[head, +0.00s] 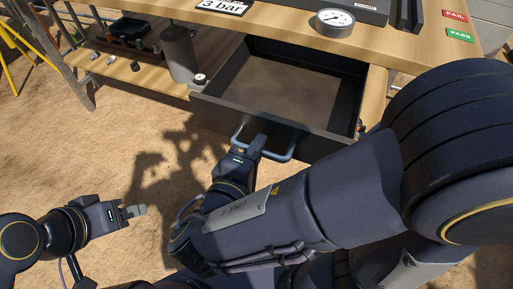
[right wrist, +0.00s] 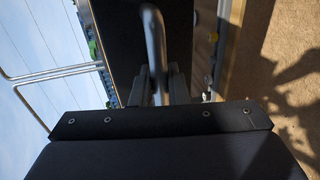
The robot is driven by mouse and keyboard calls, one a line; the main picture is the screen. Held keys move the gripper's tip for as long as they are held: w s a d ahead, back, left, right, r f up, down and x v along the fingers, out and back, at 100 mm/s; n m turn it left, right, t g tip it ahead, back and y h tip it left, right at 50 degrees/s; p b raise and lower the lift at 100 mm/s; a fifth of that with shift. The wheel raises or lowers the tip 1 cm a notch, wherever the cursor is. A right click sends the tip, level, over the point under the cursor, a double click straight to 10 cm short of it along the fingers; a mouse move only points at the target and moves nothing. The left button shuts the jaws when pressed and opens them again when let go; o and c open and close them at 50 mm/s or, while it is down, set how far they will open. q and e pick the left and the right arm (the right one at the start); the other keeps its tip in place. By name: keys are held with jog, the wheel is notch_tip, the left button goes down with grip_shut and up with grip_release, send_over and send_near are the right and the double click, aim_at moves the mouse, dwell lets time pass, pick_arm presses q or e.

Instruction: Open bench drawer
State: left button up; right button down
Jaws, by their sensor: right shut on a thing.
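The bench drawer (head: 290,84) in the head view is pulled out from under the wooden bench top, and its bare inside shows. Its dark front (head: 215,112) carries a grey bar handle (head: 278,157). My right gripper (head: 256,146) is shut on this handle. In the right wrist view the handle (right wrist: 154,38) runs between the two dark fingers of the right gripper (right wrist: 157,85). My left gripper (head: 133,211) hangs over the sandy ground at lower left, away from the drawer. Its fingers are small here, and I cannot tell whether they are apart.
The bench top (head: 270,22) bears a round gauge (head: 334,21), a "3 bar" sign (head: 222,6), and red FAIL (head: 454,15) and green PASS (head: 461,35) labels. A grey cylinder (head: 180,53) stands on the lower shelf left of the drawer.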

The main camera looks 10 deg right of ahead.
jog(key=c, duration=1.5)
grip_release()
jog(key=p+v, duration=0.1)
jog(key=v, duration=0.6)
jog(key=shift+s+a, duration=0.2)
jog(key=shift+s, duration=0.15)
